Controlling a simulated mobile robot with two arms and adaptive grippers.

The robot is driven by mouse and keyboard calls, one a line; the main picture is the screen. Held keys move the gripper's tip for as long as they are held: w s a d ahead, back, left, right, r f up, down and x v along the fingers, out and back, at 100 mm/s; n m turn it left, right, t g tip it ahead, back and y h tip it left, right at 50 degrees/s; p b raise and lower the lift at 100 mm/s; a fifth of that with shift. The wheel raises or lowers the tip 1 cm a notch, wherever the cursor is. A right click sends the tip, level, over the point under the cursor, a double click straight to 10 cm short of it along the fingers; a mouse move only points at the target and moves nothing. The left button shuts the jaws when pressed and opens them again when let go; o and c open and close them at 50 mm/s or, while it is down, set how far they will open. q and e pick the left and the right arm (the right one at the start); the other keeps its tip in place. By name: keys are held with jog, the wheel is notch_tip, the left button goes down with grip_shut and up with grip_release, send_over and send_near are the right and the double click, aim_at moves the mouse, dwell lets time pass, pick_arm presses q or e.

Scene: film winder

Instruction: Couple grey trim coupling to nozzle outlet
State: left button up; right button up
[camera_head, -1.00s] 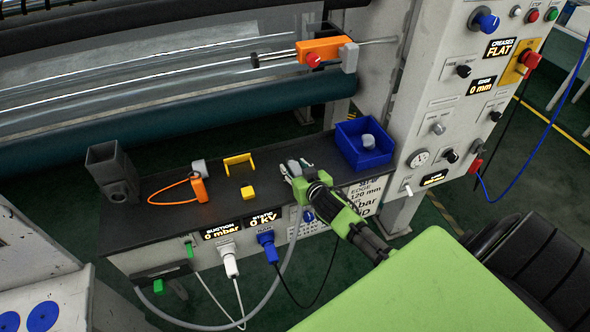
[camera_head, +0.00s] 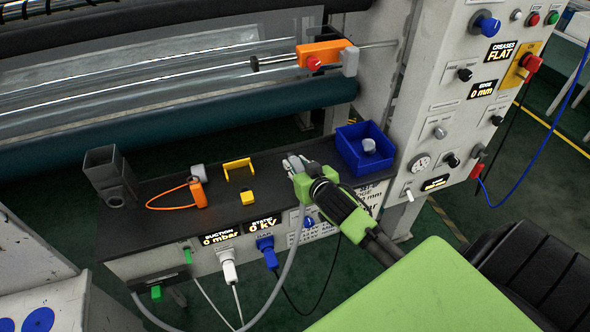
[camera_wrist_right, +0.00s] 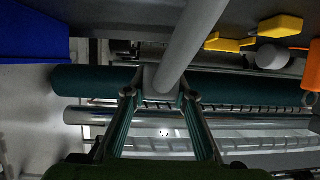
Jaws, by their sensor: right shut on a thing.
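My right gripper (camera_head: 294,164) is over the front part of the dark bench, left of the blue bin. In the right wrist view the gripper (camera_wrist_right: 164,84) is shut on the grey coupling (camera_wrist_right: 158,80) at the end of a thick grey hose (camera_wrist_right: 190,40). In the head view the hose (camera_head: 293,255) hangs from the gripper down past the bench front; the coupling is mostly hidden by the gripper there. The dark grey nozzle (camera_head: 103,168), with a round outlet (camera_head: 115,196) low on its front, stands at the bench's left end, well apart from the coupling. My left gripper is not in view.
An orange clip with a cord loop (camera_head: 199,194), a small grey part (camera_head: 198,171), a yellow bracket (camera_head: 237,167) and a yellow block (camera_head: 247,197) lie between nozzle and gripper. The blue bin (camera_head: 350,165) is at right. A teal roller (camera_head: 200,122) runs behind the bench.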

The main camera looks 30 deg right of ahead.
jog(key=s+a+r+b, duration=0.2)
jog(key=s+a+r, duration=0.2)
jog(key=s, duration=0.5)
notch_tip(320, 180, up, 2)
jog(key=shift+s+a+r, duration=0.1)
jog(key=shift+s+a, duration=0.2)
jog(key=shift+a, duration=0.1)
jog(key=shift+o, duration=1.2)
jog(key=shift+c, duration=1)
